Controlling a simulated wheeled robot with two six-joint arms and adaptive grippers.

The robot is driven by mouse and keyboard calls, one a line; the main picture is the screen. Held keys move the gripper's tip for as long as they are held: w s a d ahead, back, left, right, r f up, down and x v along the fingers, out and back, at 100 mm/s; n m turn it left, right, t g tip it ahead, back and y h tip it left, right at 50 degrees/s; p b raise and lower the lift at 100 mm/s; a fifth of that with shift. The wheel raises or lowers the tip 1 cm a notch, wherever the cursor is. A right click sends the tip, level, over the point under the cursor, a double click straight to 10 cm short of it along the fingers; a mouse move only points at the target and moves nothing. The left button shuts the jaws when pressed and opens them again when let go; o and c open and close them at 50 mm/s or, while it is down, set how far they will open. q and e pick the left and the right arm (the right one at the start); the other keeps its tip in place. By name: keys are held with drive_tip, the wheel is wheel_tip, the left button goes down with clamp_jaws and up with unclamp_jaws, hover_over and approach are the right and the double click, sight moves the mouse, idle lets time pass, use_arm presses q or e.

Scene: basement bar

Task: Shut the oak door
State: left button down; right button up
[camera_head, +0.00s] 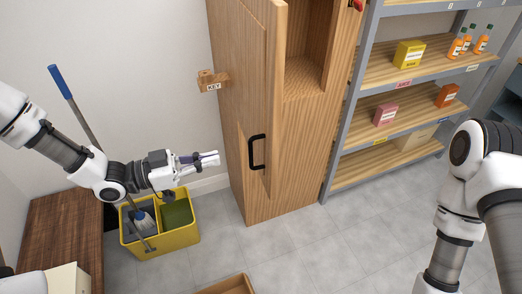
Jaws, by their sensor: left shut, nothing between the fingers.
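The oak door (238,100) of the tall oak cabinet (312,130) stands open, and the upper inside of the cabinet shows to its right. A black bar handle (257,152) is on the lower part of the door. My left gripper (217,159) is shut and empty, with its fingers pointing right. In the picture it is just left of the door's left side, at about handle height, with a small gap between. My right arm comes in at the right, but its gripper is out of view.
A yellow mop bucket (165,243) with a mop stands below my left gripper. A wooden block labelled KEY (212,81) is left of the door. A grey shelf rack (350,105) with boxes and bottles stands right of the cabinet. The tiled floor ahead (330,240) is clear.

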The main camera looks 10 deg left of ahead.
sight(269, 146)
use_arm(q)
drive_tip(key=p+x, duration=0.3)
drive_tip(key=x, duration=0.7)
drive_tip(key=shift+w+d, duration=0.15)
drive_tip(key=shift+w, duration=0.05)
drive_tip(key=shift+w+d+f, duration=0.15)
drive_tip(key=shift+w+d, duration=0.15)
drive_tip(key=shift+w, duration=0.05)
drive_tip(key=shift+s, duration=0.1)
